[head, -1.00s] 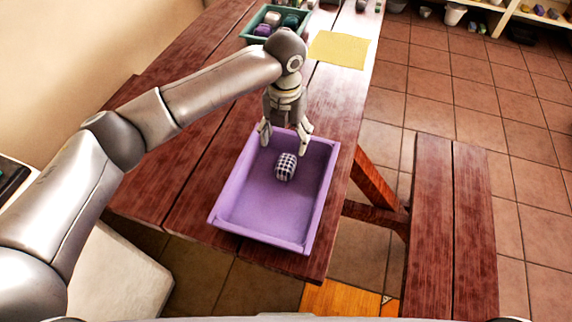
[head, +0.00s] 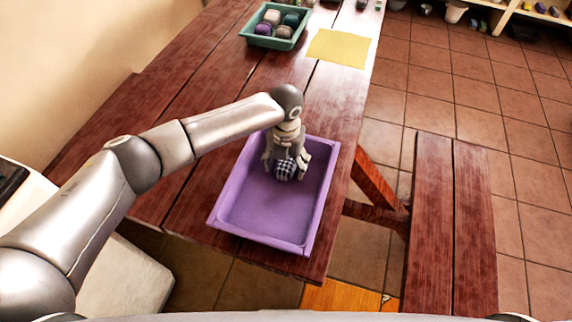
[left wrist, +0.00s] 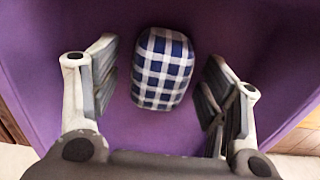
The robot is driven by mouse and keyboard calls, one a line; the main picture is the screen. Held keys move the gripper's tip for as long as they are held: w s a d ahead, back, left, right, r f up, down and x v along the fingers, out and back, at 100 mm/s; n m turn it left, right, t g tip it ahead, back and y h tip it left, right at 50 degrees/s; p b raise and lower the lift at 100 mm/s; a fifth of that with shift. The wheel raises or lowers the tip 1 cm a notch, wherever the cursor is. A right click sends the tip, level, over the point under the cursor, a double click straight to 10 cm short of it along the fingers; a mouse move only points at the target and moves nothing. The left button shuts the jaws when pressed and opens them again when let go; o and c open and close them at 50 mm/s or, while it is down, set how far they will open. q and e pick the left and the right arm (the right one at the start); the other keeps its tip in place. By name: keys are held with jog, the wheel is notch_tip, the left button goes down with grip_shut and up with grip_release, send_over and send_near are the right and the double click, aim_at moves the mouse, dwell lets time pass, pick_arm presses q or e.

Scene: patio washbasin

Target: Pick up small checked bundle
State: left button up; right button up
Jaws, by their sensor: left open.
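The small checked bundle (head: 285,170), dark blue and white, lies in the purple tray (head: 262,225) on the wooden table. In the left wrist view the bundle (left wrist: 162,68) sits between and a little beyond the two fingers, with purple tray floor showing on both sides of it. My left gripper (head: 286,167) is over the far part of the tray, pointing down at the bundle. In the left wrist view my left gripper (left wrist: 160,98) is open, its fingers apart from the bundle. The upper end of the bundle is partly hidden by the gripper in the head view. My right gripper is not in view.
A green crate (head: 289,43) with several bundles stands at the back of the table (head: 200,125). A yellow cloth (head: 338,48) lies to its right. The purple tray's raised walls surround the bundle. A wooden bench (head: 453,220) stands at the right.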

pick_arm(q)
jog(key=shift+f, duration=0.15)
jog(key=c, duration=1.2)
jog(key=shift+w, duration=0.1)
jog(key=shift+c, duration=0.2)
